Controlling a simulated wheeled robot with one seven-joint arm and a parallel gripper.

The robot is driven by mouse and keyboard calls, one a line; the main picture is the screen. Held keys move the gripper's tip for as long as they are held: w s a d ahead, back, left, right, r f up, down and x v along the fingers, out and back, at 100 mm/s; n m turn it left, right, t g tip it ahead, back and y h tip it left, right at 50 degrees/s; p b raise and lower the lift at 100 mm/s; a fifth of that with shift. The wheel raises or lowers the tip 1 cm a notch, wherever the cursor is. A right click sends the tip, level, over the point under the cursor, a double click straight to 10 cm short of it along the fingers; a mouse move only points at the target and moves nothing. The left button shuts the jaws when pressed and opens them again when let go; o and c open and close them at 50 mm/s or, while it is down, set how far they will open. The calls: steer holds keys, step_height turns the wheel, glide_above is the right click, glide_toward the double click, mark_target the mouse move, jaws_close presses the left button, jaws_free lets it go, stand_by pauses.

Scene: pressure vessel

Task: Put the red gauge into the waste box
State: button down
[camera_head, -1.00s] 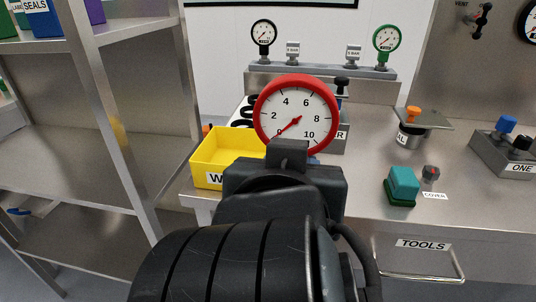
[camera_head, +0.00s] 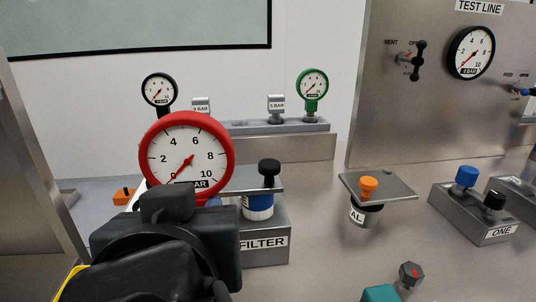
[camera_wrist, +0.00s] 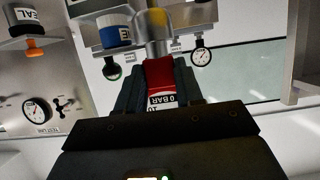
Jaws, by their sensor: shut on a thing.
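The red gauge (camera_head: 229,160), with a white dial, stands upright above my gripper (camera_head: 172,200) in the head view. In the wrist view my gripper (camera_wrist: 160,90) has its fingers closed on both sides of the red gauge body (camera_wrist: 158,72), whose metal stem points away from the palm. The yellow waste box (camera_head: 68,284) shows only as a sliver at the lower left of the head view; my arm and the picture edge hide the rest.
Behind the gauge are a filter block (camera_head: 262,243) with a blue-and-white cartridge and a rail (camera_head: 250,128) carrying black and green gauges. To the right are an orange-knobbed plate (camera_head: 385,187) and a valve block (camera_head: 473,213).

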steer(key=shift+w+a, duration=0.15)
steer(key=shift+w, duration=0.05)
steer(key=shift+s+a+f+b, duration=0.1)
steer(key=shift+s+a+f, duration=1.25)
steer(key=shift+f, duration=0.45)
steer(key=shift+s+a+f+b, duration=0.15)
steer(key=shift+s+a+f, duration=1.2)
steer(key=shift+f, duration=0.45)
steer(key=shift+s+a+f+b, duration=0.1)
steer(key=shift+s+a+f, duration=1.25)
steer(key=shift+f, duration=0.45)
steer(key=shift+w+f, duration=0.15)
steer(key=shift+w, duration=0.05)
steer(key=c, duration=0.7)
jaws_free()
steer(key=shift+c, duration=0.2)
steer(key=v, duration=1.2)
